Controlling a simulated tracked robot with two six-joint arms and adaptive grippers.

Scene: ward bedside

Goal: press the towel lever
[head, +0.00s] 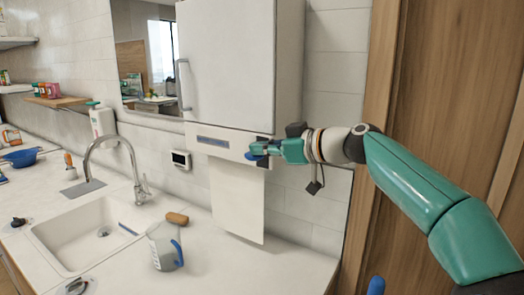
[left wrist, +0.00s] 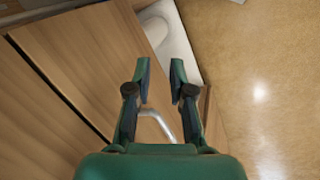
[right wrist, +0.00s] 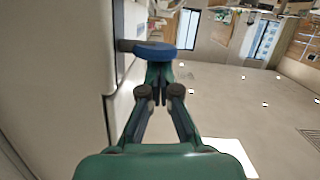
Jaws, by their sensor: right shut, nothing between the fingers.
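The towel dispenser (head: 225,142) is a white box under the wall cabinet, with a long paper sheet (head: 237,205) hanging from it. The towel lever (right wrist: 155,51) shows in the right wrist view as a blue rounded paddle on a dark stem out of the dispenser's side. My right gripper (head: 262,150) is shut and empty at the dispenser's right front. In the right wrist view its fingertips (right wrist: 159,74) meet right at the paddle and partly overlap it; I cannot tell whether they touch.
A white cabinet (head: 228,65) hangs directly above the dispenser. Below are a counter with a sink (head: 82,243), a tap (head: 130,160), a clear jug with a blue handle (head: 163,247) and a brown brush (head: 177,218). Wooden panelling (head: 440,80) stands at right.

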